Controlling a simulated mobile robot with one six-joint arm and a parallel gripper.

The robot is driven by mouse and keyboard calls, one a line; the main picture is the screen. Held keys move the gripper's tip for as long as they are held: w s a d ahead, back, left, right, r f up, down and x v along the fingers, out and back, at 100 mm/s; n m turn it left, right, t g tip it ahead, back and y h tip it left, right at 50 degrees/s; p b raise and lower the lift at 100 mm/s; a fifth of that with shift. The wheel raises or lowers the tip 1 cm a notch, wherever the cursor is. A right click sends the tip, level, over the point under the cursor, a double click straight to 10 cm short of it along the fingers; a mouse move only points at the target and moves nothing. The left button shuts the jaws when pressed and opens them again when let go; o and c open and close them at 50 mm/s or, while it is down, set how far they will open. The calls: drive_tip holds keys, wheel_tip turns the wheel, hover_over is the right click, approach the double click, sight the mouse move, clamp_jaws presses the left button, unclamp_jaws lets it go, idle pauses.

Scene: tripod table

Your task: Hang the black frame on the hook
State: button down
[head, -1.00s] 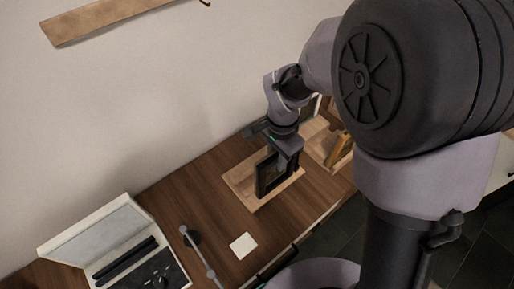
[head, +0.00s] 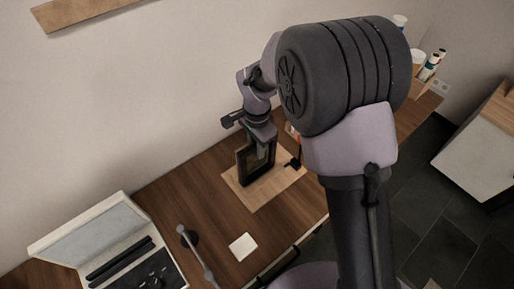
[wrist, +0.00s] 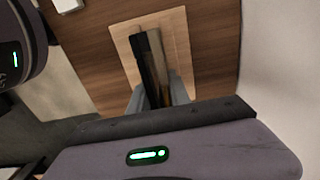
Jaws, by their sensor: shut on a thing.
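The black frame (head: 243,166) is upright over the light wooden board (head: 274,190) on the brown table in the head view. My gripper (head: 262,145) is shut on its upper part from above. In the wrist view the frame (wrist: 148,65) appears nearly edge-on between the fingers (wrist: 160,98), above the board (wrist: 180,60). The frame seems slightly raised, but I cannot tell surely whether its lower edge is clear of the board. The hook is not in view; a wooden plank (head: 80,8) shows on the wall at upper left.
A white open case (head: 100,235) with dark items stands at the lower left. The wall is close behind the table. My arm covers the table's right side.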

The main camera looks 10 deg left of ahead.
drive_tip(key=shift+f, duration=0.25)
drive_tip(key=c, duration=1.2)
unclamp_jaws()
drive_tip(key=shift+r, duration=0.1)
